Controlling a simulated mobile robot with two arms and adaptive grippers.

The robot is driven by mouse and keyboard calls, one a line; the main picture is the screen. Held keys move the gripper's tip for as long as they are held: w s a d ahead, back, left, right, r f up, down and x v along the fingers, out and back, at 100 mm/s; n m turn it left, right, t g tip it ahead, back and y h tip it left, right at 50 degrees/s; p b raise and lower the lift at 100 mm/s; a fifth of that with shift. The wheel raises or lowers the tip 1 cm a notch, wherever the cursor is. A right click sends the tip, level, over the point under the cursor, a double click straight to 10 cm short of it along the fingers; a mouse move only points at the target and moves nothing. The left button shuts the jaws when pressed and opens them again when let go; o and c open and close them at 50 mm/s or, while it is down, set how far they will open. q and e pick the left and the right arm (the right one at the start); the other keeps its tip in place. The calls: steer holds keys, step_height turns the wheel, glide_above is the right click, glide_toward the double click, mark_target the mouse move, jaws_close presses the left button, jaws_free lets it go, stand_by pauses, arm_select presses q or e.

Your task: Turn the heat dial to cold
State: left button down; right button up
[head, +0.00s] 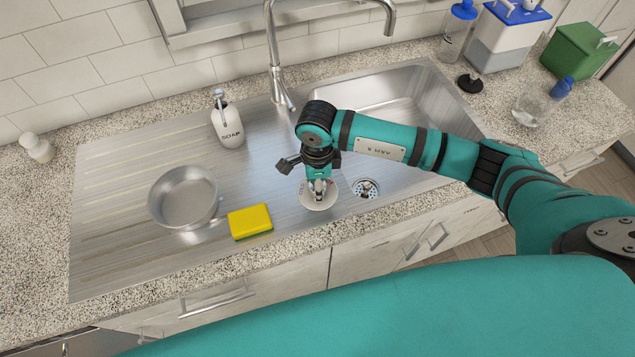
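A round white dial (316,203) lies flat at the front edge of the steel sink unit, with small reddish marks on its left side. My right arm comes in from the right, and its gripper (319,186) points down over the middle of the dial. The gripper covers the dial's centre, so any knob there and its setting are hidden. The fingertips look close together, but I cannot tell whether they hold anything or touch the dial. My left gripper is not in view.
A yellow sponge (250,221) and a metal bowl (184,198) lie left of the dial. A drain (366,188) is just right of it. A soap bottle (228,123) and a tall faucet (274,55) stand behind. Bottles and containers stand on the right counter.

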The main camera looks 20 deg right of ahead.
steer(key=c, duration=0.3)
steer(key=shift+f+b, duration=0.1)
steer(key=shift+b, duration=0.4)
steer(key=n+b, duration=1)
steer(key=b, duration=0.6)
steer(key=shift+f, duration=0.15)
steer(key=shift+r+n+b, duration=0.25)
steer(key=shift+n+b, duration=0.85)
steer(key=shift+b, duration=0.2)
steer(key=o, duration=1.2)
